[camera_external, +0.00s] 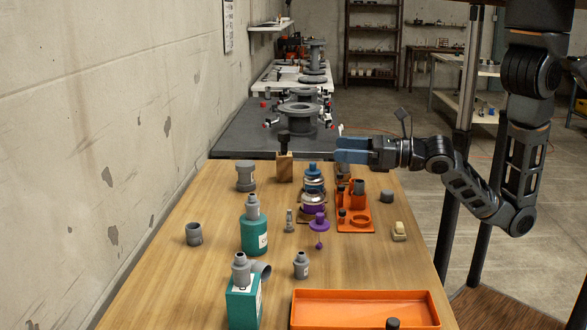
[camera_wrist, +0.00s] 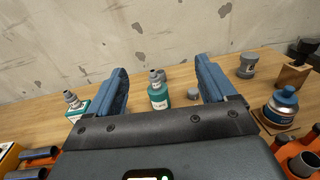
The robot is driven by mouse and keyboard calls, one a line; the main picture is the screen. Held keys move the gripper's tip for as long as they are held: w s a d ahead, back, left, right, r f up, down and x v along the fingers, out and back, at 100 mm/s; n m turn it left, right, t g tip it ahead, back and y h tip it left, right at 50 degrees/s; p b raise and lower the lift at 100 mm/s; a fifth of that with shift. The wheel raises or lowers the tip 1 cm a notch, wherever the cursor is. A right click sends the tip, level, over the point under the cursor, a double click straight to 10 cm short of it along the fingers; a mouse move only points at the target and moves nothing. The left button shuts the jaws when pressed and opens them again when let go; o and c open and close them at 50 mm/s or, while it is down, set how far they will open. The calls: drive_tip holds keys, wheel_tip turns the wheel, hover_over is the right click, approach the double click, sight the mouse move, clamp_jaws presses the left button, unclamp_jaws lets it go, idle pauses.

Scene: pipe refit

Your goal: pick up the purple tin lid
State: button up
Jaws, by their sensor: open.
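A purple piece with a flat disc and a short upright knob, which looks like the purple tin lid (camera_external: 319,224), sits on the wooden table in the external view. A small purple ball (camera_external: 319,246) is just in front of it. Behind it stands a silver tin with a purple lower band (camera_external: 312,207). My gripper (camera_external: 340,152) is above the far part of the table, behind and above the lid, pointing left. Its blue fingers (camera_wrist: 162,62) are apart and empty in the wrist view. I cannot make out the lid in the wrist view.
Teal bottles (camera_external: 254,235) and grey fittings (camera_external: 194,234) stand left of the lid. An orange holder (camera_external: 356,226) is close on its right. A blue-topped jar (camera_wrist: 282,108) shows in the wrist view. An orange tray (camera_external: 365,296) lies in front. A wall bounds the left side.

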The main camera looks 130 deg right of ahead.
approach(312, 223)
drive_tip(key=shift+w+d+f, duration=0.1)
drive_tip(key=shift+w+d, duration=0.1)
drive_tip(key=shift+d, duration=0.35)
drive_tip(key=shift+w+d, duration=0.15)
drive_tip(key=shift+d, duration=0.45)
drive_tip(key=shift+w+p+x, duration=0.25)
drive_tip(key=shift+p+x, duration=0.65)
drive_tip(key=shift+x, duration=2.95)
drive_tip(key=shift+a, duration=0.2)
drive_tip(key=c, duration=1.1)
